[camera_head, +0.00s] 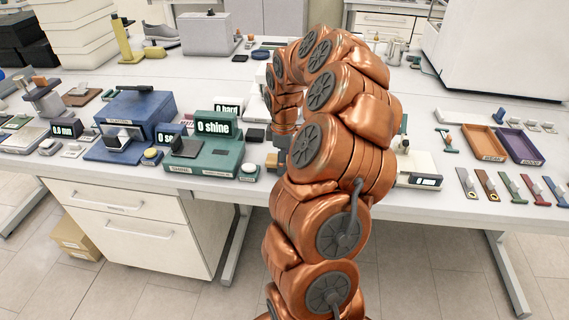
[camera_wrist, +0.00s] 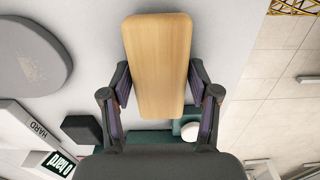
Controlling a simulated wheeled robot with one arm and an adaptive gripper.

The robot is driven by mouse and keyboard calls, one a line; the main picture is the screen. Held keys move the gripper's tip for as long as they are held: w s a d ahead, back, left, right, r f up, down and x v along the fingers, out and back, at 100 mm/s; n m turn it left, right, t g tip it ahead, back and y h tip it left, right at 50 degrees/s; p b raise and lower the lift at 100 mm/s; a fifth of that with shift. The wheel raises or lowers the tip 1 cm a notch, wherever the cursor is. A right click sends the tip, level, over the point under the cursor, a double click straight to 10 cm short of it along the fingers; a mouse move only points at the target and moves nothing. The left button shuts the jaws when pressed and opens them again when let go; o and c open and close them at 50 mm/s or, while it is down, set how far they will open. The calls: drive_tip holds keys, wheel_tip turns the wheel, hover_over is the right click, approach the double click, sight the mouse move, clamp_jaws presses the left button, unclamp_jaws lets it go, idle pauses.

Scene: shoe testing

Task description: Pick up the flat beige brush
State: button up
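The flat beige brush (camera_wrist: 158,62) shows in the wrist view as a smooth, light wooden slab with rounded corners. It lies lengthwise between the two fingers of my gripper (camera_wrist: 160,85), and its near end points toward the palm. One finger is at each long side, with almost no gap visible. Whether both fingers press on it is unclear. Its underside is hidden, so I cannot tell whether it rests on the table or is lifted. In the head view my arm mostly hides my gripper, and I cannot make out the brush clearly.
The teal shine tester (camera_head: 205,158) stands left of my arm on the white table (camera_head: 300,205). A grey round pad (camera_wrist: 32,55) and the hard tester (camera_wrist: 40,135) are at the left of the wrist view. The table edge and floor (camera_wrist: 280,90) are at its right.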

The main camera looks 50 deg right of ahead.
drive_tip(key=c, duration=0.8)
drive_tip(key=shift+r+b, duration=0.8)
drive_tip(key=shift+r, duration=0.75)
drive_tip(key=shift+w+d+r, duration=0.2)
drive_tip(key=w+d, duration=0.2)
drive_tip(key=w+d+b, duration=0.1)
drive_tip(key=w+d, duration=0.2)
drive_tip(key=w+d+r+b, duration=0.1)
drive_tip(key=w+d, duration=0.1)
drive_tip(key=d, duration=0.1)
drive_tip(key=shift+w+d, duration=0.15)
drive_tip(key=shift+w, duration=0.25)
drive_tip(key=shift+w+d+r, duration=0.2)
drive_tip(key=shift+w+d, duration=0.8)
drive_tip(key=shift+d, duration=0.1)
drive_tip(key=shift+w+d, duration=0.25)
drive_tip(key=shift+w, duration=0.15)
